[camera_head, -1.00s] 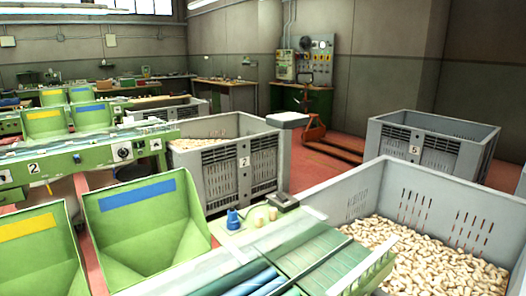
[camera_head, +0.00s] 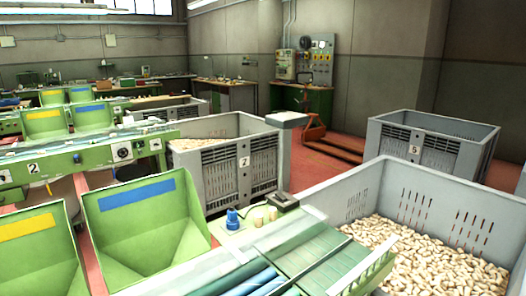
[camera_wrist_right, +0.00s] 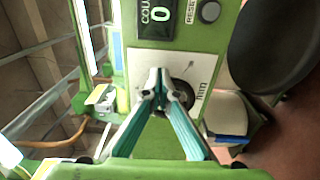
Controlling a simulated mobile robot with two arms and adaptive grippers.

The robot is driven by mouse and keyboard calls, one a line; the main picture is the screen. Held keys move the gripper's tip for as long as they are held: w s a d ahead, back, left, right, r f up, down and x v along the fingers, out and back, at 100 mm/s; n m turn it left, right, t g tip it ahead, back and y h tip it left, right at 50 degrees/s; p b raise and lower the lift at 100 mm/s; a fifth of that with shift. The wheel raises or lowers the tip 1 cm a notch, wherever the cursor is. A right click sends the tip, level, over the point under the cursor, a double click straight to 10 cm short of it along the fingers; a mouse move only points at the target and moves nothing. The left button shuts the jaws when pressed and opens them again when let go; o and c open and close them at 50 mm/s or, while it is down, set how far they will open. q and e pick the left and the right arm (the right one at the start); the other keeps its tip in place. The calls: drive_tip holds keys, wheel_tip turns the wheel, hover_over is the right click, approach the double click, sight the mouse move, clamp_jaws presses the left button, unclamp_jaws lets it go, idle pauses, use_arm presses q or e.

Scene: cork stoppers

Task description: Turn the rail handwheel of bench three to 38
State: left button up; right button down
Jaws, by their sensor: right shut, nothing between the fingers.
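In the right wrist view my right gripper (camera_wrist_right: 163,82) is shut and empty, its teal-padded fingers meeting in front of a pale plate on a green panel. Behind the fingertips is a dark round knob or wheel (camera_wrist_right: 183,93), partly hidden, beside a scale marked "mm"; its setting cannot be read. I cannot tell whether the fingertips touch it. A counter display (camera_wrist_right: 158,17) showing 0 sits on the same panel. In the head view the nearest green bench (camera_head: 318,246) shows no number, and its handwheel is not visible. My left gripper is in neither view.
A large dark round object (camera_wrist_right: 275,42) is close at the upper right of the wrist view. In the head view, a crate of corks (camera_head: 375,178) stands beside the near bench, with green hoppers (camera_head: 145,225) at left.

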drive_tip(key=shift+f, duration=0.3)
wheel_tip(320, 180, down, 2)
drive_tip(key=shift+f+b, duration=0.15)
drive_tip(key=shift+b, duration=0.65)
drive_tip(key=shift+s+a+f+b, duration=0.1)
drive_tip(key=shift+a+f+b, duration=0.1)
drive_tip(key=shift+f+b, duration=0.35)
drive_tip(key=v, duration=0.6)
drive_tip(key=shift+w+d+f+p, duration=0.25)
drive_tip(key=shift+d+p, duration=0.1)
drive_tip(key=shift+p, duration=0.05)
idle(0.3)
